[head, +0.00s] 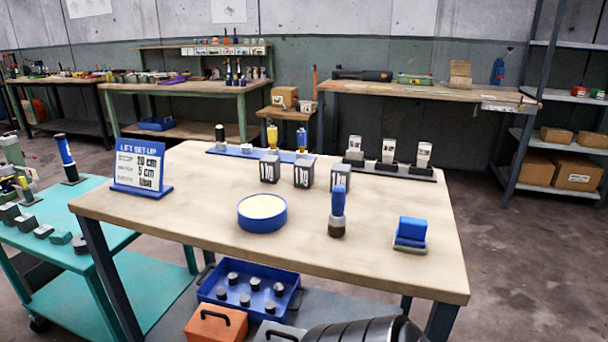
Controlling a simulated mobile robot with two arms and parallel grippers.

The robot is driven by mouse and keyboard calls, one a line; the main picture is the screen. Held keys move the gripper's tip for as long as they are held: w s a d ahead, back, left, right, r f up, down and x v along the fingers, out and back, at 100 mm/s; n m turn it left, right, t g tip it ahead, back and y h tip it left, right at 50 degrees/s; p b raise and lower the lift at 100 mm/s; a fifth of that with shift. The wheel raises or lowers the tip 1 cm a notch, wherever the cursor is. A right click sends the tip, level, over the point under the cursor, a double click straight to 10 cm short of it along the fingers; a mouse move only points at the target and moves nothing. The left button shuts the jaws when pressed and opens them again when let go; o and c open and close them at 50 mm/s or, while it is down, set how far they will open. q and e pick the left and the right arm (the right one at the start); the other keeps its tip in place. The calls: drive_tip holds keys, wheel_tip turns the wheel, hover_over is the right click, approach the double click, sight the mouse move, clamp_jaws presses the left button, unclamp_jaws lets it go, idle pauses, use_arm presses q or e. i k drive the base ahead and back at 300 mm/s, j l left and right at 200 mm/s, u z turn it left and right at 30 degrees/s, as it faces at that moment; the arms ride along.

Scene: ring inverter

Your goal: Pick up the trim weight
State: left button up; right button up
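I cannot tell which piece is the trim weight. Two grey blocks with dark and white markings, a left one (269,168) and a right one (303,174), stand side by side near the middle of the wooden table (190,215). Several small grey cylinders (255,284) sit in a blue tray (212,292) below the table's front edge. Several grey blocks (43,231) lie on the teal cart (95,215) at the left. Neither of my grippers shows in the head view.
On the table are a blue-rimmed round dish (262,222), a blue-handled upright tool (338,205), a blue block (411,232), a "LIFT SET-UP" sign (140,167) and a rack (388,168) at the back right. An orange case (215,325) sits below. The table's front left is clear.

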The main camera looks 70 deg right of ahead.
sight(340, 174)
drive_tip(key=j+z, duration=0.1)
drive_tip(key=z, duration=2.4)
drive_tip(key=i+l+u, duration=0.15)
drive_tip(key=l+u, duration=0.2)
drive_tip(key=i+l+u, duration=0.1)
drive_tip(key=l+u, duration=0.3)
drive_tip(key=l, duration=0.15)
drive_tip(key=l+u, duration=0.35)
drive_tip(key=l, duration=0.1)
